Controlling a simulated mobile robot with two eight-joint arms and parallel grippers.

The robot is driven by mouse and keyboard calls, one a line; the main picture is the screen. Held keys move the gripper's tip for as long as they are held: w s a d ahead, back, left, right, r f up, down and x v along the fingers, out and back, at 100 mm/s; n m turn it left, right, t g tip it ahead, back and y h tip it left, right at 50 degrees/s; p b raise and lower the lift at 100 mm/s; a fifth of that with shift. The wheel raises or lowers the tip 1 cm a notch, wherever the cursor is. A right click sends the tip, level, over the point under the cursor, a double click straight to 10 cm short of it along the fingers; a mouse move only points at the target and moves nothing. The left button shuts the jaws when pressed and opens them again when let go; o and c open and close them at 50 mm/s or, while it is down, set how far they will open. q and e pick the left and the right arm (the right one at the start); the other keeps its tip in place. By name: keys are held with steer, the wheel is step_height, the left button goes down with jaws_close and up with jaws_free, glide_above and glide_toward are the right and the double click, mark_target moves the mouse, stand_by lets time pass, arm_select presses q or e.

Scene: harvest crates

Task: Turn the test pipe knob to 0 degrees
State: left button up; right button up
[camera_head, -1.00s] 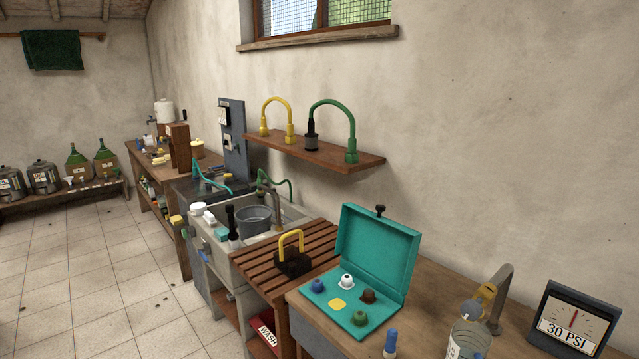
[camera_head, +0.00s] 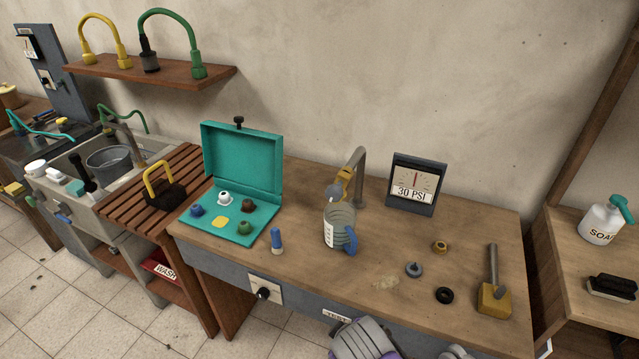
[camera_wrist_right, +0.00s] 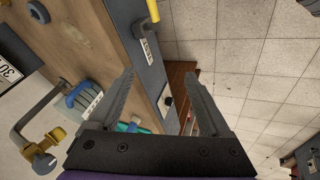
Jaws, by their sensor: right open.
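A black knob (camera_head: 263,293) sits on a pale plate on the front face of the workbench, left of the TEST label (camera_head: 336,316). Its exact angle is too small to read. The knob's plate (camera_wrist_right: 167,98) shows in the right wrist view, beyond and between my fingers. My right gripper (camera_wrist_right: 161,75) is open and empty, apart from the knob. A bent grey pipe (camera_head: 359,178) with a yellow fitting stands at the back of the bench, above a clear jug (camera_head: 339,226) with a blue handle. The gauge (camera_head: 416,184) reads 30 PSI. My left gripper is not in view.
An open teal case (camera_head: 242,166) with coloured parts and a blue-topped bottle (camera_head: 276,240) stand on the bench's left. Rings and a yellow block with a metal rod (camera_head: 494,297) lie at right. A slatted rack (camera_head: 128,187) adjoins the bench. The floor in front is open.

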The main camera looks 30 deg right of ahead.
steer(key=w+d+r+n+h+b, duration=0.2)
steer(key=w+d+n+h, duration=0.25)
steer(key=n, duration=0.35)
steer(key=n+t+h+b, duration=0.4)
steer(key=n+t+h, duration=0.25)
steer(key=n, duration=1.15)
glide_toward(332, 196)
steer(key=w, duration=0.1)
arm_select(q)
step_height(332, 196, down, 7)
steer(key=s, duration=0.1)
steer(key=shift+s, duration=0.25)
arm_select(e)
steer(key=shift+h, duration=0.3)
steer(key=x, duration=1.1)
steer(key=shift+s+d+f, duration=0.15)
steer(key=shift+s+d, duration=0.05)
steer(key=shift+c, duration=0.2)
jaws_close()
